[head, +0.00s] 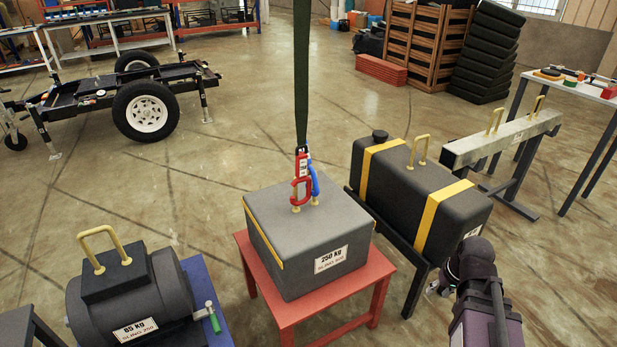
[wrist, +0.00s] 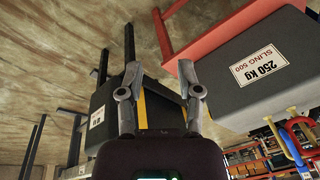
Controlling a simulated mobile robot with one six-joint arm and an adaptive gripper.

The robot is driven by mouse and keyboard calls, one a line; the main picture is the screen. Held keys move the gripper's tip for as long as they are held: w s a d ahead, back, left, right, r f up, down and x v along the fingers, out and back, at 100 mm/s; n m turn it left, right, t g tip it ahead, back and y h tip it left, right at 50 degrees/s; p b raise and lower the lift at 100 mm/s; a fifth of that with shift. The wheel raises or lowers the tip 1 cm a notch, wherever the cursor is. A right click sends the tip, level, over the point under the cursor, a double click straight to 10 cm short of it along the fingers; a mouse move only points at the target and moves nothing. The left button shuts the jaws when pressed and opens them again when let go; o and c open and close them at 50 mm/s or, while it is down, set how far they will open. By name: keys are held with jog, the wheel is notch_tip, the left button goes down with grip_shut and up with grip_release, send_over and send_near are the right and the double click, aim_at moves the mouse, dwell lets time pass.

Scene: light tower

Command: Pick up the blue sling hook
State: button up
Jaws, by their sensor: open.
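The blue sling hook (head: 315,178) hangs beside a red hook (head: 301,178) at the lower end of a dark green sling (head: 301,75). Both are at the yellow handle (head: 314,199) on top of the grey 250 kg block (head: 309,238). The red hook partly covers the blue one, and I cannot tell whether the blue one is around the handle. Blue also shows at the right edge of the wrist view (wrist: 300,121). My gripper (wrist: 161,72) is open and empty, well apart from the hooks. In the head view my arm is at lower right.
The block stands on a red stand (head: 337,308). A black tank (head: 418,195) with yellow straps is close on its right, and an 85 kg motor (head: 132,293) is front left. A grey beam (head: 500,138) is farther right. Floor behind the block is clear.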

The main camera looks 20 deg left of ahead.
jog(key=w+a+r+n+t+y+b, duration=0.1)
jog(key=w+a+r+n+t+y, duration=0.1)
jog(key=a, duration=1)
jog(key=w+a+r+n+t+y+b, duration=0.1)
jog(key=w+a+r+n+t+y, duration=0.2)
jog(key=w+a+r+y, duration=0.3)
jog(key=w+a+r+n+t+y+b, duration=0.1)
jog(key=w+a+r+t+y, duration=0.3)
jog(key=w+a, duration=0.6)
jog(key=shift+a+r+n+t, duration=0.3)
jog(key=shift+a+r+n, duration=0.85)
jog(key=shift+a, duration=2.8)
jog(key=shift+r+m, duration=0.2)
jog(key=shift+m, duration=0.05)
jog(key=shift+w, duration=0.15)
send_over(315, 177)
jog(key=shift+x, duration=2.6)
jog(key=shift+d, duration=0.1)
